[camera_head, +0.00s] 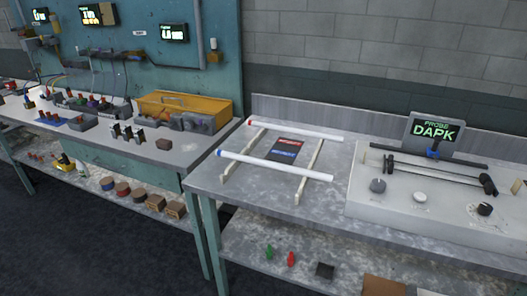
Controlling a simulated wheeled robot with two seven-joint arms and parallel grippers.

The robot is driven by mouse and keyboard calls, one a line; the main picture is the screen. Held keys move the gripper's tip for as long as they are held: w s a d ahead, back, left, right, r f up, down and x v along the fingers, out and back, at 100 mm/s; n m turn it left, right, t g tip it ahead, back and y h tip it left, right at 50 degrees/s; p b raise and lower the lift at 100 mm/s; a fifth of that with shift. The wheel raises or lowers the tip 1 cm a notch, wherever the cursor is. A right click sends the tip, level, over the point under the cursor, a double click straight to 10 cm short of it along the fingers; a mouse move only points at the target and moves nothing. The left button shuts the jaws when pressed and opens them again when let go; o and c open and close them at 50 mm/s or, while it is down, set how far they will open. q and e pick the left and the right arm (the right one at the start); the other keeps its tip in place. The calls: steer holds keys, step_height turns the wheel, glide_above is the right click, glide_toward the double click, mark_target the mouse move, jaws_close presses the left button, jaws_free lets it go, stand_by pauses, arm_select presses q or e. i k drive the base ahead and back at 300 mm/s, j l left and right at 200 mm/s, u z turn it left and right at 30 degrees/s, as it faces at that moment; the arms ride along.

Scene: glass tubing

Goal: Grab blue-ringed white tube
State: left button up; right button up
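A white tube with a blue ring (275,166) near its left end lies across a pale wooden rack at the front. A second white tube with a red ring (297,130) lies behind it, roughly parallel. The rack's two rails (311,171) run front to back under the tubes. Neither of my grippers shows in the head view, so nothing is seen touching the tubes.
A dark card (286,150) with red and blue labels lies between the tubes. A pale instrument box (365,205) with knobs and a screen (434,131) reading "DARK" stands to the right. The bare grey tabletop (280,208) is clear in front. A cluttered bench stands left.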

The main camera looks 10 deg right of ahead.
mark_target(317, 176)
steer(key=i+l, duration=0.2)
steer(key=l, duration=0.15)
steer(key=i+l, duration=0.15)
steer(key=l, duration=0.25)
steer(key=i+l, duration=0.2)
steer(key=l, duration=0.15)
steer(key=i+l, duration=0.15)
steer(key=l, duration=0.25)
steer(key=u, duration=0.05)
